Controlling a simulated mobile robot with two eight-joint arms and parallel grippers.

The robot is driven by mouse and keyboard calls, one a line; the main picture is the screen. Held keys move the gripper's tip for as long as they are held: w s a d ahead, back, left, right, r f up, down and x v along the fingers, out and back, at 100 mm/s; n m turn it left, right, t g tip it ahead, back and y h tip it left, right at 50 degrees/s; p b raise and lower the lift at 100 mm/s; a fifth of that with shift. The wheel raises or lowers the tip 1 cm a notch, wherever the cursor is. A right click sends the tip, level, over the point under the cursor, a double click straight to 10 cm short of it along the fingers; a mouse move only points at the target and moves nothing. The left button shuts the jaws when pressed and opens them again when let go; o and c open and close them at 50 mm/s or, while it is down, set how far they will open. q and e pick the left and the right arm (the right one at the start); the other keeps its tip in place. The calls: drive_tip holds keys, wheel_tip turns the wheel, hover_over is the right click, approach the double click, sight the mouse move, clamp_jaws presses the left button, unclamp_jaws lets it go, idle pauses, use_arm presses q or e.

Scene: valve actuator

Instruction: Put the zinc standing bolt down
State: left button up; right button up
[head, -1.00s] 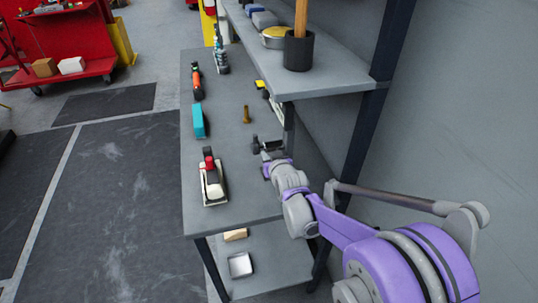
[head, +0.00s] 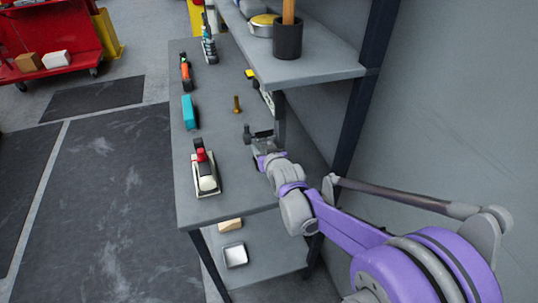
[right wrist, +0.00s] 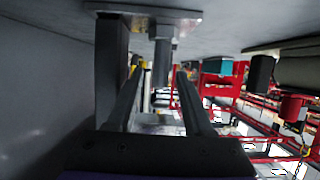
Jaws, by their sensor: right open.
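The zinc standing bolt (right wrist: 162,58) is a grey shank with a wider end against the grey surface, which lies at the top of the right wrist view. It appears between and just beyond the two fingertips of my right gripper (right wrist: 159,70), with gaps visible on both sides. In the head view, my right gripper (head: 262,135) is low over the right side of the workbench (head: 215,115). A small dark upright shape (head: 247,134) is at its tip; I cannot tell there whether it is the bolt or a finger. My left gripper is out of view.
A brass bolt (head: 237,104) stands beyond the gripper. A red-and-white tool (head: 205,172), a teal box (head: 189,112) and an orange-handled tool (head: 185,72) line the left side. The upper shelf (head: 310,70) and its dark post (head: 365,95) are close on the right.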

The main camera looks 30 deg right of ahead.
drive_tip(key=v, duration=0.9)
drive_tip(key=s+a+f+n+g+y, duration=0.1)
drive_tip(key=s+a+f+g, duration=0.3)
drive_tip(key=s, duration=0.6)
drive_tip(key=s+a+f+n+g+y, duration=0.1)
drive_tip(key=s+a+f+g+y, duration=0.1)
drive_tip(key=s+a+f, duration=0.4)
drive_tip(key=s+a+g, duration=0.1)
drive_tip(key=s+a, duration=0.1)
drive_tip(key=s, duration=0.3)
drive_tip(key=shift+n+g+p, duration=0.3)
drive_tip(key=shift+g+p, duration=0.05)
drive_tip(key=shift+g, duration=0.05)
